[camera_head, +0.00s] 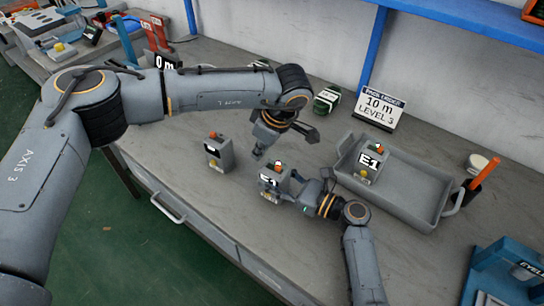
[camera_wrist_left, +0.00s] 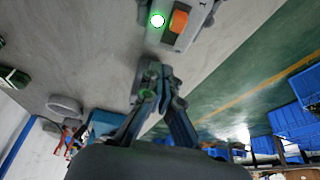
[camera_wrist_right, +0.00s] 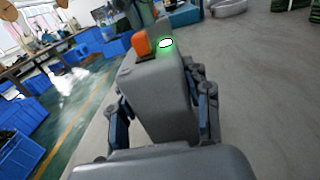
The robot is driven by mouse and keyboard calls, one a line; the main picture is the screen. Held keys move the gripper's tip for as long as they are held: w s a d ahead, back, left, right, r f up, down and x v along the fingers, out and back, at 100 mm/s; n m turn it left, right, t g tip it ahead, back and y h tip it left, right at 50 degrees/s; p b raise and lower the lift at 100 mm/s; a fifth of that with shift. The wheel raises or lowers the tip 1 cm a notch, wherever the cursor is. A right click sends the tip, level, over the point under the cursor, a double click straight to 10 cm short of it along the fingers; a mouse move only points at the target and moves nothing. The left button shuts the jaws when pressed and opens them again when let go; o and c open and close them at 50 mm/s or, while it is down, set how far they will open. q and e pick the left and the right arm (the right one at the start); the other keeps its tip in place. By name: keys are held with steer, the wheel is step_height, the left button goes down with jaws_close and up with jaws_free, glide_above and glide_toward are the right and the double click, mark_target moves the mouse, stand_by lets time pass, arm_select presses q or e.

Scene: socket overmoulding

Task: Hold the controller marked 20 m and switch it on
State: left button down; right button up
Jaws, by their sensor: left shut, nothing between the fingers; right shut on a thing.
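A grey controller (camera_head: 267,183) with an E1 display stands upright at the table's middle. My right gripper (camera_head: 290,188) is shut around its sides. In the right wrist view the held controller (camera_wrist_right: 160,90) shows an orange switch and a glowing green lamp on top. My left gripper (camera_head: 259,152) is shut and empty, just above and behind it. In the left wrist view the closed fingertips (camera_wrist_left: 155,72) are apart from the controller (camera_wrist_left: 182,30) with its lit green lamp. A sign (camera_head: 163,61) ending in "0 m" is partly hidden by my left arm. No 20 m marking is readable.
Another controller (camera_head: 218,152) stands to the left, its display unreadable. A third, showing E1 (camera_head: 370,163), stands in the grey tray (camera_head: 424,204). A "10 m LEVEL 3" sign (camera_head: 380,106) and green-and-white objects (camera_head: 327,99) stand behind. The table's front left is clear.

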mark_target(272, 167)
steer(key=shift+s, duration=0.1)
arm_select(q)
steer(key=v, duration=0.9)
steer(key=shift+d+r, duration=0.2)
steer(key=shift+d, duration=0.05)
steer(key=shift+s, duration=0.1)
arm_select(e)
steer(key=o, duration=1.3)
steer(key=shift+d, duration=0.1)
